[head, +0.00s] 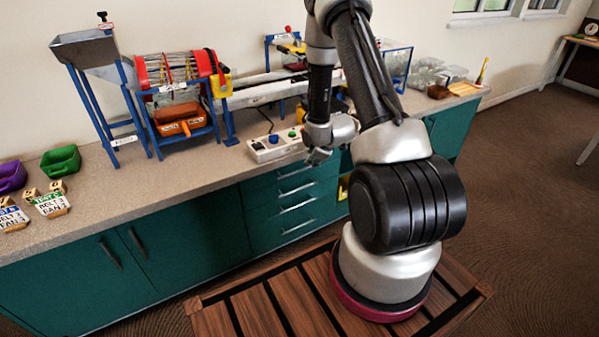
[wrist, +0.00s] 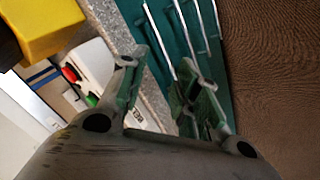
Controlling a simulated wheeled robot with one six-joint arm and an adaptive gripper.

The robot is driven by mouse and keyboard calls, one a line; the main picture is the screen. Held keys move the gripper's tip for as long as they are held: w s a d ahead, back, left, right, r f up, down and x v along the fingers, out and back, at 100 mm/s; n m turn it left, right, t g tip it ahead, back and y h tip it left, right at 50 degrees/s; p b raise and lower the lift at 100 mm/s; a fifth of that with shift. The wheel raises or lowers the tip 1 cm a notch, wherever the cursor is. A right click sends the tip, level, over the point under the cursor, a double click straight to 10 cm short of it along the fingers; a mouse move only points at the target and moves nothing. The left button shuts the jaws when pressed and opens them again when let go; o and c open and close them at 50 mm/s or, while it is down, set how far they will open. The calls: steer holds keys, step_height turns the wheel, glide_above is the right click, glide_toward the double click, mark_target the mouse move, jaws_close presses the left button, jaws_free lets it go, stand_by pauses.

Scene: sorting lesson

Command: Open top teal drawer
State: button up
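The teal drawer stack is under the counter in the head view. The top teal drawer (head: 284,183) looks shut, flush with the fronts below. It has a silver bar handle (head: 295,171). My gripper (head: 318,156) is at the counter's front edge, near the right end of that drawer. In the wrist view my gripper (wrist: 163,60) is open, with two fingers apart and nothing held. The bar handle nearest the counter (wrist: 158,38) runs between the fingertips in that picture. I cannot tell whether they touch it. My arm hides part of the stack's right side.
A white switch box (head: 275,147) with coloured buttons sits on the counter beside my gripper. Behind it stands a blue-framed machine with a red drum (head: 168,70). Green (head: 61,161) and purple bins are at left. The brown floor (head: 520,170) at right is clear.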

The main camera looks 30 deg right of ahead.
mark_target(300, 171)
step_height(300, 171, down, 11)
steer(key=a+n+t+y, duration=0.1)
steer(key=n+t, duration=0.5)
steer(key=w+t, duration=0.1)
steer(key=w, duration=0.1)
steer(key=w+n, duration=0.1)
steer(key=w, duration=0.2)
steer(key=w+n+t, duration=0.1)
steer(key=w, duration=0.1)
steer(key=shift+w+a+f+t, duration=0.3)
steer(key=shift+w+a, duration=0.05)
steer(key=shift+w, duration=0.05)
jaws_close()
